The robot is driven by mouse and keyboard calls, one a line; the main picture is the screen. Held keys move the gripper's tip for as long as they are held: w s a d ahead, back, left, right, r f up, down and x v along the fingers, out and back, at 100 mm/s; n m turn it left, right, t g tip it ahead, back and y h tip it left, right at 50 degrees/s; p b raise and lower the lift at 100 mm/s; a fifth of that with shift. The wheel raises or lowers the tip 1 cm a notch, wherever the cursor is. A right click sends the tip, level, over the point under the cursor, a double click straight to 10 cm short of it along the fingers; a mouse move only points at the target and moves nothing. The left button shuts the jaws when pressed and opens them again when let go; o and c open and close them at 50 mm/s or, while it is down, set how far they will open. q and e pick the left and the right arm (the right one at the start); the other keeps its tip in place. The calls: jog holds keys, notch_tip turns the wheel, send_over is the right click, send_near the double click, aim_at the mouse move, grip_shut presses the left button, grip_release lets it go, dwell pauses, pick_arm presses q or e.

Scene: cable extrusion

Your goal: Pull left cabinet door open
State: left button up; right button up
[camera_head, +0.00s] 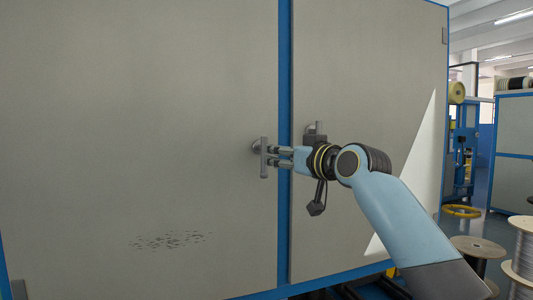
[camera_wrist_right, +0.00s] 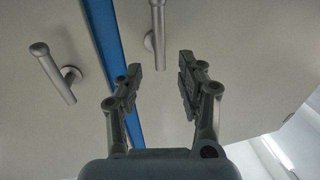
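The left cabinet door (camera_head: 150,120) is a large grey panel, and it looks closed. Its handle (camera_head: 264,157) is a vertical grey bar near its right edge. My right gripper (camera_head: 275,157) reaches in from the right, with its fingertips at this handle. In the right wrist view, my right gripper (camera_wrist_right: 160,72) is open, with a handle bar (camera_wrist_right: 157,35) ahead of and between the fingertips. That is probably the left door's handle; I cannot tell whether the fingers touch it. My left gripper is not in view.
A blue strip (camera_head: 284,120) separates the left door from the right door (camera_head: 365,80). The right door's handle (camera_head: 315,130) is partly hidden behind my right gripper. Cable spools (camera_head: 478,247) stand on the floor at right, near a yellow ring (camera_head: 461,211).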

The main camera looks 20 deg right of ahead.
aim_at(262, 155)
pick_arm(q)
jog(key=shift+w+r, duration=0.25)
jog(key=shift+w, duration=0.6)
pick_arm(e)
jog(key=x, duration=0.7)
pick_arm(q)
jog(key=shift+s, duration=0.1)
pick_arm(e)
jog(key=shift+w, duration=0.1)
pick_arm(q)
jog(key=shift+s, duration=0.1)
pick_arm(e)
grip_shut()
